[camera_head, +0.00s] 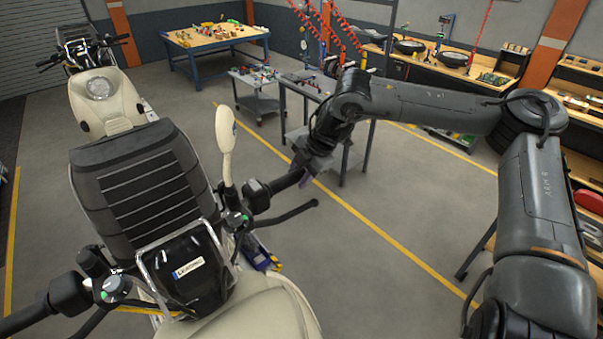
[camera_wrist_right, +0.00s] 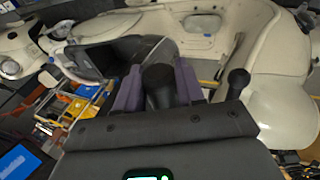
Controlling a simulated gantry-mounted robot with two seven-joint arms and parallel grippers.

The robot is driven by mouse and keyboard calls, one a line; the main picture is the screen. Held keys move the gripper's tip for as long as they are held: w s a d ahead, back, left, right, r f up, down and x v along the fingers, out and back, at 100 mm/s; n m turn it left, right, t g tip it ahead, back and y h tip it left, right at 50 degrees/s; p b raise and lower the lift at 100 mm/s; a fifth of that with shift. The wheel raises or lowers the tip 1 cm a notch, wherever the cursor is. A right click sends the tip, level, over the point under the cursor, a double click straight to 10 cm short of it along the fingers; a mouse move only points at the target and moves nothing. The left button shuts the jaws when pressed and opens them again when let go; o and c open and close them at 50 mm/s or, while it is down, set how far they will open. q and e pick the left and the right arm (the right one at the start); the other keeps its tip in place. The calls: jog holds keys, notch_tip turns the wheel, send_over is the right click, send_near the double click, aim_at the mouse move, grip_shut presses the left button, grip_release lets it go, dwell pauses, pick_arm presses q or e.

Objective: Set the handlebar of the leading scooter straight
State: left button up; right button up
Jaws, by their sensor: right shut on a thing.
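The cream scooter (camera_head: 275,305) with a "LEADING" label (camera_head: 188,268) fills the lower left of the head view. Its handlebar slants from a black grip (camera_head: 25,318) at lower left up to the other black grip (camera_head: 275,187) at right, and looks turned relative to the seat (camera_head: 140,185). My right gripper (camera_head: 305,176) is at the outer end of that right-hand grip. In the right wrist view, my gripper's purple fingers (camera_wrist_right: 158,88) close on both sides of the black grip, with a brake lever (camera_wrist_right: 238,82) beside them. My left gripper is out of view.
A second cream scooter (camera_head: 105,95) stands behind. A mirror (camera_head: 226,140) rises near the held grip. A grey cart (camera_head: 345,155), a blue workbench (camera_head: 215,38) and wooden benches (camera_head: 450,70) stand further back.

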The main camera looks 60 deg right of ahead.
jog(key=o, duration=1.2)
jog(key=shift+c, duration=0.2)
